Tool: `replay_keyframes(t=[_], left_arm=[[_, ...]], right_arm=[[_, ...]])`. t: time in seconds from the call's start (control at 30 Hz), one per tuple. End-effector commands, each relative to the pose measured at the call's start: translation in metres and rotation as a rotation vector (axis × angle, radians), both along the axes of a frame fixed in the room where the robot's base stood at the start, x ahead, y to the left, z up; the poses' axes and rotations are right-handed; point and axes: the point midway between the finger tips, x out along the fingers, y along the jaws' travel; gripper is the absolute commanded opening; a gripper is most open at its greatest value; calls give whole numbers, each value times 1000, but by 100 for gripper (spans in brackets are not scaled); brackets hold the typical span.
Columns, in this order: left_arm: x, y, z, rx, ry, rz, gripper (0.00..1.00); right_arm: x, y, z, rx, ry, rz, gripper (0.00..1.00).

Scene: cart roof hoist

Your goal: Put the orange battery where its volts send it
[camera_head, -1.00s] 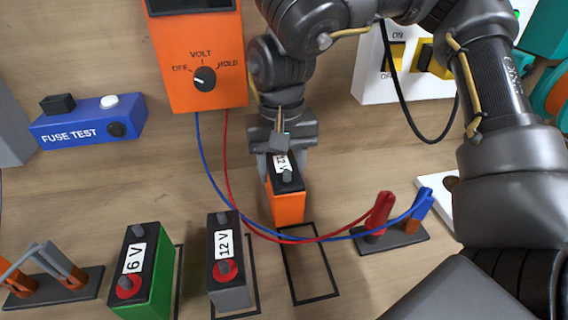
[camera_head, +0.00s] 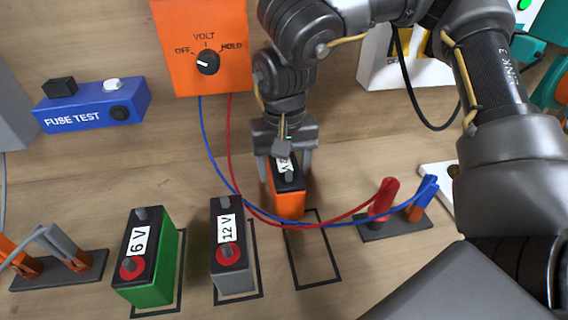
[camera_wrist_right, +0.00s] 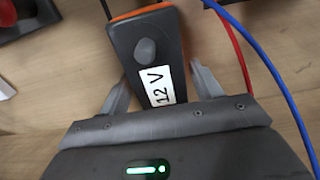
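The orange battery (camera_head: 289,205) has a black top and a white label that reads 12 V in the right wrist view (camera_wrist_right: 144,50). A grey 12 V battery (camera_head: 234,281) and a green 6 V battery (camera_head: 152,291) stand in outlines to the left. My left gripper is not in view.
A blue fuse tester (camera_head: 92,105) is at the left. More clamps stand on a plate (camera_head: 85,270) at lower left.

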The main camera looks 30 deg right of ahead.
Motion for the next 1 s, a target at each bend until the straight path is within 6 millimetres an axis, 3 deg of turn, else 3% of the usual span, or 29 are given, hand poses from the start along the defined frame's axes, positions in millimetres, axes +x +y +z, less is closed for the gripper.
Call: replay_keyframes(t=[0.43, 0.8, 1.0], left_arm=[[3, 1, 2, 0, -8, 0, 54], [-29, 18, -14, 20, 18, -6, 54], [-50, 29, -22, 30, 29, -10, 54]], right_arm=[[0, 0, 9, 1, -1, 0, 72], [1, 1, 84, 1, -3, -1, 72], [0, 0, 114, -1, -2, 0, 72]])
